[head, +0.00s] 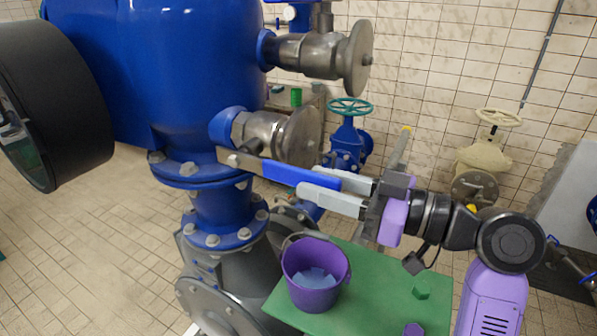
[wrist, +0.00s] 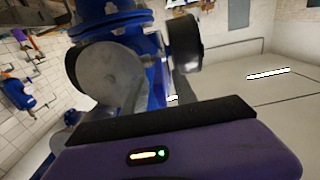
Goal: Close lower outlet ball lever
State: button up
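The lower outlet ball lever (head: 287,175) is a blue-sleeved handle with a bare metal root at the lower outlet valve (head: 264,136) on the blue vessel. It points right and slightly down in the head view, across the front of the valve. My gripper (head: 318,183) reaches in from the right. Its two pale grey fingers lie along either side of the lever's free end. Whether they press on the handle or leave a small gap, I cannot tell.
Below the gripper, a purple bucket (head: 302,293) stands on a green table (head: 385,300). A teal handwheel valve (head: 349,108) is behind the lever, and a cream handwheel valve (head: 483,160) is by the wall. An upper outlet (head: 310,55) juts out above. Tiled floor is open at left.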

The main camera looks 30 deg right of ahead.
aim_at(299, 178)
jog(key=shift+p+x, duration=0.35)
jog(key=shift+x, duration=1.65)
grip_shut()
